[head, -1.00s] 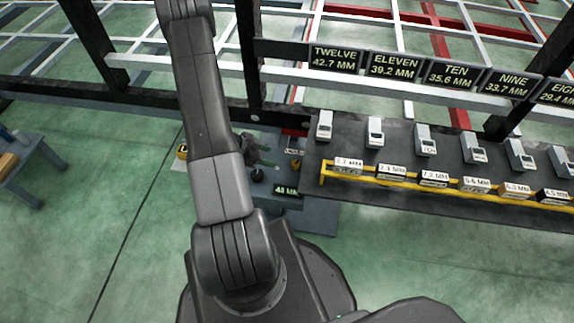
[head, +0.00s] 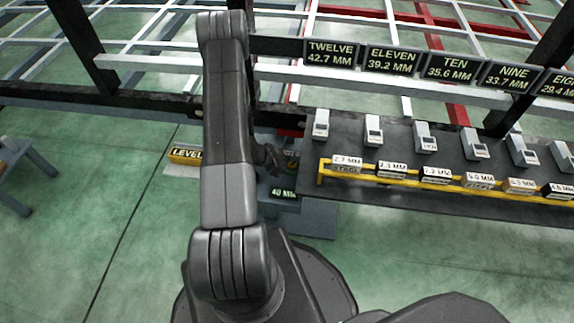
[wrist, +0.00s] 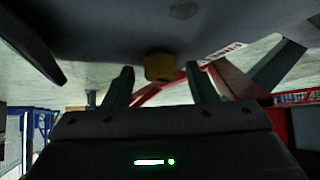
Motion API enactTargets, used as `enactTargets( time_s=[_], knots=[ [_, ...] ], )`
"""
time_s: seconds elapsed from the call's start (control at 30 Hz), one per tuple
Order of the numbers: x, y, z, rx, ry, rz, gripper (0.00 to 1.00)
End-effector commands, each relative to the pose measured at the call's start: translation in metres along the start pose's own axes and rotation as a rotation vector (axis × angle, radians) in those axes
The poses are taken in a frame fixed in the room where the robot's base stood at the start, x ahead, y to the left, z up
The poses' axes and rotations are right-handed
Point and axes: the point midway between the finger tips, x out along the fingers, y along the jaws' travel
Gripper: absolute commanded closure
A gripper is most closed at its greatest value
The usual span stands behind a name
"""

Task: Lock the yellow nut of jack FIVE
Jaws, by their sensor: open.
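A yellow nut (wrist: 160,67) shows in the wrist view, at the underside of a dark grey surface (wrist: 95,25) that fills the top of the picture. My gripper (wrist: 161,80) is open, with one finger on each side of the nut in the picture. I see no clear contact between fingers and nut. In the head view my arm hides most of the work spot, and only a dark part of the gripper end (head: 268,156) shows beside the arm. No label for jack FIVE is readable.
A yellow LEVEL sign (head: 186,155) lies left of my arm. A 40 MM sign (head: 283,193) is right of it. A dark bench (head: 390,140) with several grey gauges and a yellow rail (head: 400,181) stands to the right. Black and white chassis beams run behind.

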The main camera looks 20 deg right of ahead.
Motion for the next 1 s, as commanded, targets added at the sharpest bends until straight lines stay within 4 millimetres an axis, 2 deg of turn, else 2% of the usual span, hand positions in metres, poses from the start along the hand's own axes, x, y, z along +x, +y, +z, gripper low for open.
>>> enactTargets(
  time_s=[0.07, 0.2, 0.3, 1.0],
  knots=[
    [-0.0002, 0.0000, 0.0001, 0.000, 0.000, 0.000, 0.50],
    [-0.0003, 0.0000, 0.0001, 0.000, 0.000, 0.000, 0.78],
    [-0.0003, 0.0001, 0.0002, 0.000, 0.000, 0.000, 0.93],
    [0.0002, -0.0053, 0.0000, 0.188, -0.001, 0.189, 0.93]
  ],
)
